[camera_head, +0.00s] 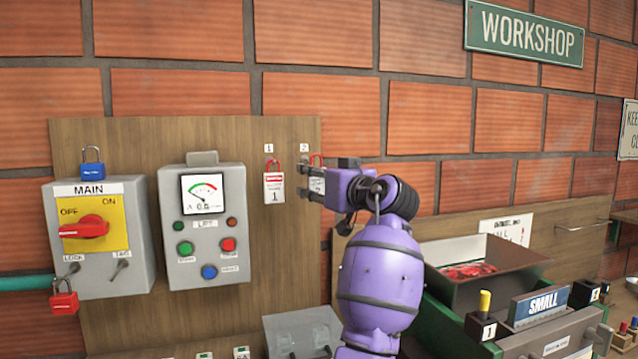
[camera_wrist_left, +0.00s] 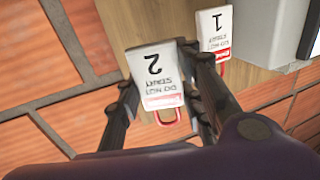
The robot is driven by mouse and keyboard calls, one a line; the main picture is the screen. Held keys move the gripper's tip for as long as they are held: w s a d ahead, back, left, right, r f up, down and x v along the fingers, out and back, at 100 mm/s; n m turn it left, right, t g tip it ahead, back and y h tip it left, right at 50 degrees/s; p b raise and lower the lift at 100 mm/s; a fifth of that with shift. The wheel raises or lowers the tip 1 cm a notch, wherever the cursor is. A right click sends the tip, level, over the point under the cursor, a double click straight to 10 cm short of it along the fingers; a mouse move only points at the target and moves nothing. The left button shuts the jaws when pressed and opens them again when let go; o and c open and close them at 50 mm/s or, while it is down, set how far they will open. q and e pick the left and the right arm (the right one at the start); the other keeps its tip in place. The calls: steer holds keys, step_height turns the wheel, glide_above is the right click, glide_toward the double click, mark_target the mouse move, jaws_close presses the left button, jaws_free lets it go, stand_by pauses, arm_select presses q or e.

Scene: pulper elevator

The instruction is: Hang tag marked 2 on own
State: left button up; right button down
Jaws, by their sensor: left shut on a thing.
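The white tag marked 2 (camera_wrist_left: 152,68) is between the fingers of my left gripper (camera_wrist_left: 160,88) in the left wrist view, its red loop below it in that picture. In the head view the left gripper (camera_head: 308,182) reaches in front of the wooden board and is shut on this tag (camera_head: 317,185), which is partly hidden by the fingers. The tag is right below the small label 2 (camera_head: 304,148). I cannot tell whether its red loop (camera_head: 316,159) is around a hook. The tag marked 1 (camera_head: 274,188) hangs under label 1 (camera_head: 269,148) to the left. My right gripper is not in view.
The grey lift control box (camera_head: 178,265) and the MAIN switch box (camera_head: 140,275), with a blue padlock (camera_head: 92,163) above and a red one (camera_head: 64,300) below, are left on the board (camera_head: 275,250).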

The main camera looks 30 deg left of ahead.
arm_select(q)
steer(key=shift+w+b+x, duration=0.25)
steer(key=shift+b+x, duration=0.05)
steer(key=shift+x, duration=1)
steer(key=shift+w+a+f, duration=0.25)
steer(key=shift+w+f, duration=0.1)
steer(key=shift+f, duration=0.1)
steer(key=shift+w+a+f, duration=0.1)
steer(key=shift+a, duration=0.05)
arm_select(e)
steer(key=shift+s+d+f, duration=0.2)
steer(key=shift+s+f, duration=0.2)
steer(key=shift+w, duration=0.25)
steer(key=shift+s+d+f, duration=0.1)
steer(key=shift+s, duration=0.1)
arm_select(q)
steer(key=o, duration=1.1)
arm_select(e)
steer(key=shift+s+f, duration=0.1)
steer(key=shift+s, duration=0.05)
